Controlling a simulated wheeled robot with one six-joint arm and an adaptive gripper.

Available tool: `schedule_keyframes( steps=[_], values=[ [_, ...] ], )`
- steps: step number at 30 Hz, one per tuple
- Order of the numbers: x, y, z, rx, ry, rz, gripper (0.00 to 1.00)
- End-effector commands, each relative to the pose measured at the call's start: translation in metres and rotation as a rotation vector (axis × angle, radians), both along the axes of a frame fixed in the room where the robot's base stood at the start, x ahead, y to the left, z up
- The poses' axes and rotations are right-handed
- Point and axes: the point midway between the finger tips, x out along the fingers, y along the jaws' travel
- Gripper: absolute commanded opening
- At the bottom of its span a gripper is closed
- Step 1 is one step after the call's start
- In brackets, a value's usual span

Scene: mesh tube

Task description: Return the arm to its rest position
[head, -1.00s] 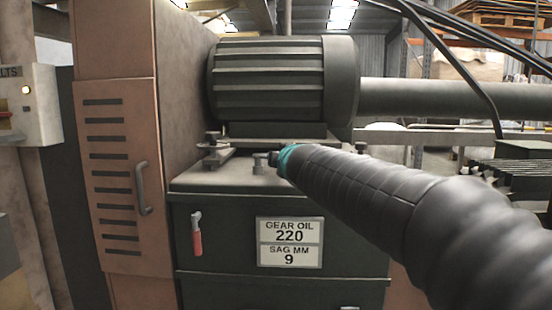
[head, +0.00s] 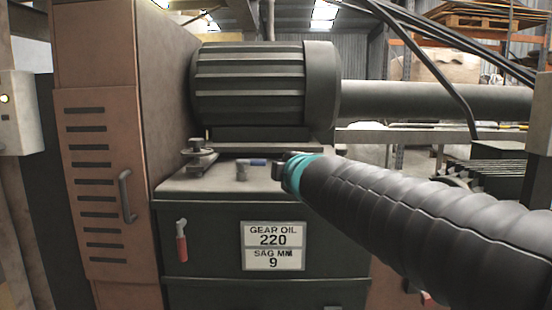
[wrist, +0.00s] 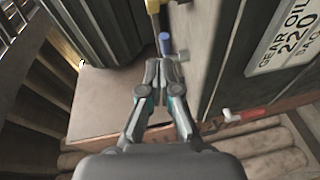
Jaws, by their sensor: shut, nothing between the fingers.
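My arm, in a black ribbed sleeve, reaches in from the lower right of the head view. It ends in a teal ring with my gripper (head: 279,170) just beyond, small and dark over the top of the green cabinet (head: 215,180). In the wrist view my gripper (wrist: 163,70) is shut, its fingertips together with nothing seen between them. I cannot tell the gap between tips and blue piece.
A ribbed motor (head: 250,88) stands on the cabinet behind my gripper, with a thick pipe (head: 430,100) running right. A short metal stud (head: 242,170) and a clamp (head: 197,152) stand on the cabinet top. A red-handled lever (head: 181,242) and a label (head: 274,246) are on its front.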

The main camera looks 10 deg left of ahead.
Motion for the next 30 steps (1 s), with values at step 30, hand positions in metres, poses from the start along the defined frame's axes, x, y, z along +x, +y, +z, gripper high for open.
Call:
schedule_keyframes(
  steps=[30],
  values=[
    [-0.229, -0.196, -0.261, 0.849, 1.063, -1.029, 0.0]
  ],
)
